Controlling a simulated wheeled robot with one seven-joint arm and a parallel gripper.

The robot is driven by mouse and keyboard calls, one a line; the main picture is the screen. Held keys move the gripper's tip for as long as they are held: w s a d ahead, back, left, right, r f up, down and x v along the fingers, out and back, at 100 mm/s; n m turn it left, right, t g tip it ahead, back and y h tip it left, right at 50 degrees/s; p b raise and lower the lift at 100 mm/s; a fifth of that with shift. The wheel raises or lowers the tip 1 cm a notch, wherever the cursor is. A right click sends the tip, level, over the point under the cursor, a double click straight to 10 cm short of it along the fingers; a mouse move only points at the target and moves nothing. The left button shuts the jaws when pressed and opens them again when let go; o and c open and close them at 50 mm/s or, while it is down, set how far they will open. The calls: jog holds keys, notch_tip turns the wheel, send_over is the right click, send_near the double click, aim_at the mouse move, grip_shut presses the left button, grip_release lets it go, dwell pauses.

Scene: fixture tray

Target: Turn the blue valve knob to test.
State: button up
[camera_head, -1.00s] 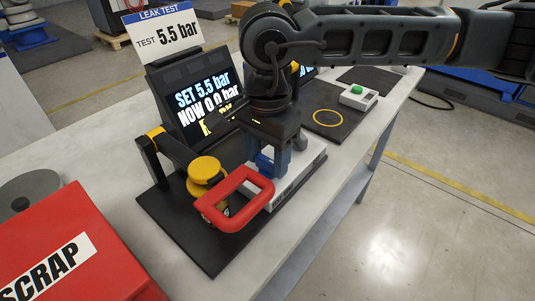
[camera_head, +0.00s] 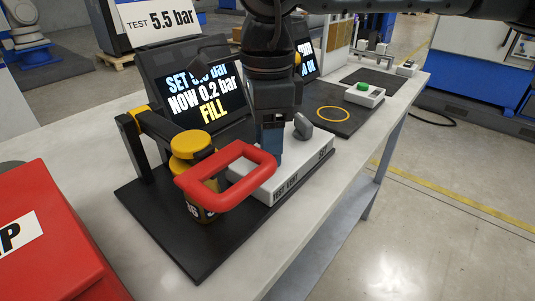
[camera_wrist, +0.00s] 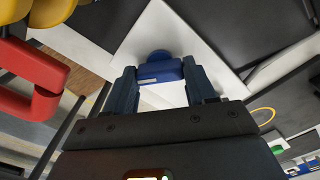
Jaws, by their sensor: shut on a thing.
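The blue valve knob (camera_wrist: 160,71) sits on the white valve box (camera_head: 262,187). In the wrist view my gripper (camera_wrist: 161,76) is shut on the knob, one finger on each side. In the head view my gripper (camera_head: 270,150) points down onto the box and hides the knob, so I cannot read where it points. The box's front carries dark lettering, partly "TEST". The screen (camera_head: 205,98) behind reads "NOW 0.2 bar" and "FILL" in yellow; its set line is partly covered.
A red clamp handle (camera_head: 225,178) stands close left of my gripper, beside a yellow-capped part (camera_head: 191,145). A grey lever knob (camera_head: 303,125) is on the box's right end. A green button (camera_head: 363,86) lies farther right. A red scrap bin (camera_head: 45,245) is at front left.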

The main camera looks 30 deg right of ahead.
jog(key=shift+f+m+b, duration=0.1)
jog(key=shift+m+b, duration=0.8)
jog(key=shift+m, duration=0.1)
jog(key=o, duration=1)
jog(key=shift+o, duration=0.2)
jog(key=shift+r, duration=4)
